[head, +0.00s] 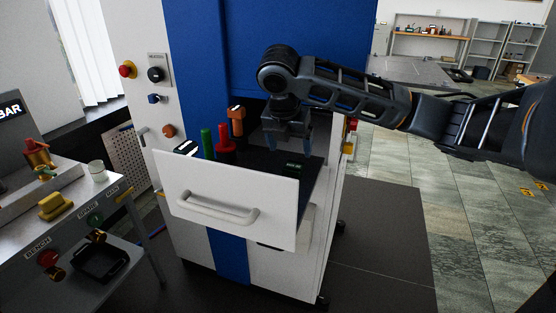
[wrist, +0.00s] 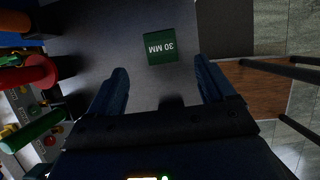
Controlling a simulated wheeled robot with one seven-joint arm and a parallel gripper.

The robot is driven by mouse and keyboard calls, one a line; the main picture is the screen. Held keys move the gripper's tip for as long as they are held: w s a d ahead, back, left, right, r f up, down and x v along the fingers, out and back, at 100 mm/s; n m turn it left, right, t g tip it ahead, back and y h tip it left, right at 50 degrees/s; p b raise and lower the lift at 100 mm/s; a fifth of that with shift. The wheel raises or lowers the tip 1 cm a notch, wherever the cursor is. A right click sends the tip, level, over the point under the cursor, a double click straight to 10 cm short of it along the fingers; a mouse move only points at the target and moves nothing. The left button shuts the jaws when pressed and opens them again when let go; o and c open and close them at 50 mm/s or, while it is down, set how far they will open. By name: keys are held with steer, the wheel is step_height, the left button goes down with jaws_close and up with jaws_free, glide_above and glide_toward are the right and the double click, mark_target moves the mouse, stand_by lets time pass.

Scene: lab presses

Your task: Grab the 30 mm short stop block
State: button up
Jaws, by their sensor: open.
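A small dark green block (wrist: 163,47) marked "30 MM" lies on the dark drawer floor (wrist: 100,30). In the head view the green block (head: 293,168) sits in the open drawer, toward its right side. My gripper (head: 288,148) reaches down into the drawer, above the block. In the wrist view my gripper (wrist: 163,80) is open, with its two blue fingers apart and nothing between them. The block shows just beyond the fingertips, between their lines, not touched.
A green post (head: 207,143), a red one (head: 226,140) and an orange one (head: 237,120) stand at the drawer's left. The white drawer front (head: 232,195) with its handle is on the near side. A bench (head: 75,220) stands at left. Floor at right is clear.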

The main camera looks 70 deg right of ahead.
mark_target(294, 165)
steer(key=shift+p+x, duration=0.65)
steer(key=shift+x, duration=3.25)
steer(key=shift+s, duration=0.1)
steer(key=shift+c, duration=0.5)
steer(key=c, duration=1)
steer(key=shift+c, duration=0.9)
steer(key=shift+r, duration=0.1)
